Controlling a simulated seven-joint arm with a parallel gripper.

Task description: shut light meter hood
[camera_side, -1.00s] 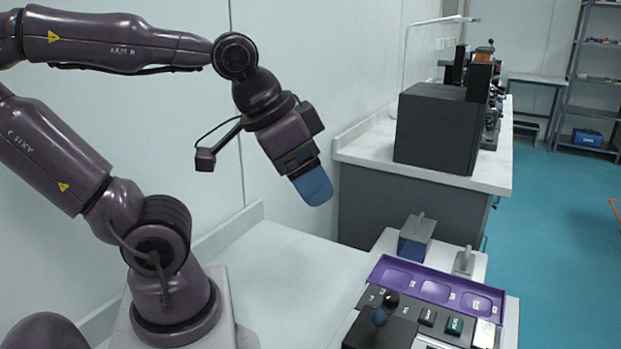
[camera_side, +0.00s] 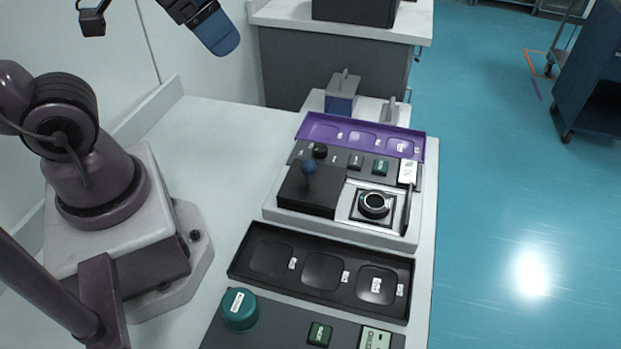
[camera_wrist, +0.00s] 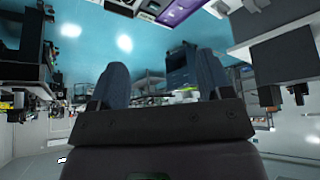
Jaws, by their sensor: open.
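The light meter appears to be the pale-framed unit on the work table, with a round dark sensor (camera_side: 374,205) exposed in a square recess. My gripper (camera_side: 218,34) is high at the upper left, far from the unit and touching nothing. In the wrist view its two blue fingers (camera_wrist: 161,85) are apart with nothing between them. The meter cannot be made out there.
A purple tray (camera_side: 315,128) lies behind the unit and a black tray (camera_side: 320,271) in front. A thin dark upright piece (camera_side: 407,209) stands at the unit's right edge. A teal knob (camera_side: 240,309) is nearer.

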